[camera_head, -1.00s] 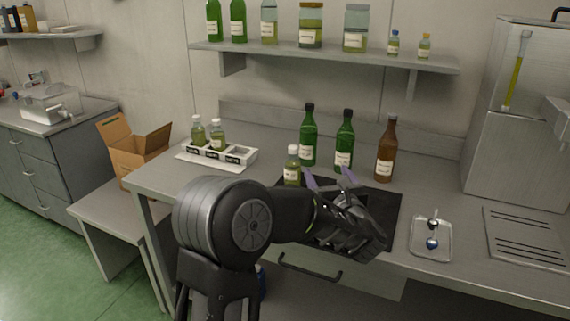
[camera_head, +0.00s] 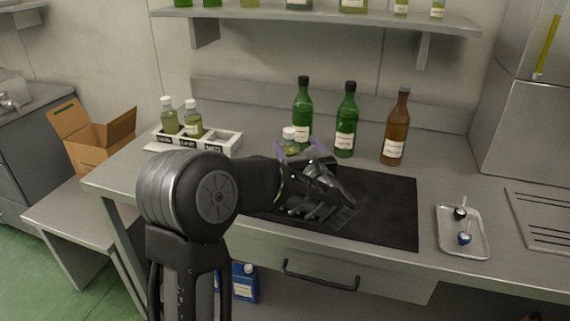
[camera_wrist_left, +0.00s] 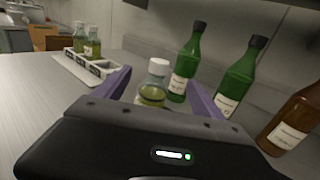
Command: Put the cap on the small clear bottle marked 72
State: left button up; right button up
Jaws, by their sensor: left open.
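A small clear bottle (camera_head: 290,134) with yellow-green liquid and a white top stands on the worktop. It also shows in the left wrist view (camera_wrist_left: 153,88), upright. My left gripper (camera_head: 299,149) is open, its purple fingers pointing toward this bottle. In the wrist view the bottle appears between the two fingers, without visible contact; its lower part is hidden behind the gripper body. Two similar small bottles (camera_head: 181,121) with pale tops stand in a white labelled rack (camera_head: 226,141) at the left. I cannot read a 72 on any label. My right gripper is out of view.
Two green bottles (camera_head: 346,125) and a brown bottle (camera_head: 395,130) stand behind the black mat (camera_head: 385,207). A metal tray (camera_head: 472,248) with two small dark-headed items lies at the right. A shelf (camera_head: 330,17) runs above. A cardboard box (camera_head: 100,147) sits at the left.

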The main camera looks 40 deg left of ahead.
aim_at(293, 155)
pick_arm(q)
jog(key=f+b, duration=0.2)
jog(key=f, duration=0.1)
jog(key=shift+w+a, duration=0.1)
jog(key=shift+a, duration=0.1)
jog(key=shift+f+b, duration=0.7)
jog(key=shift+r, duration=0.1)
jog(key=shift+w+a, duration=0.15)
jog(key=shift+a, duration=0.1)
jog(key=shift+p+x, duration=0.35)
jog(key=shift+x, duration=0.7)
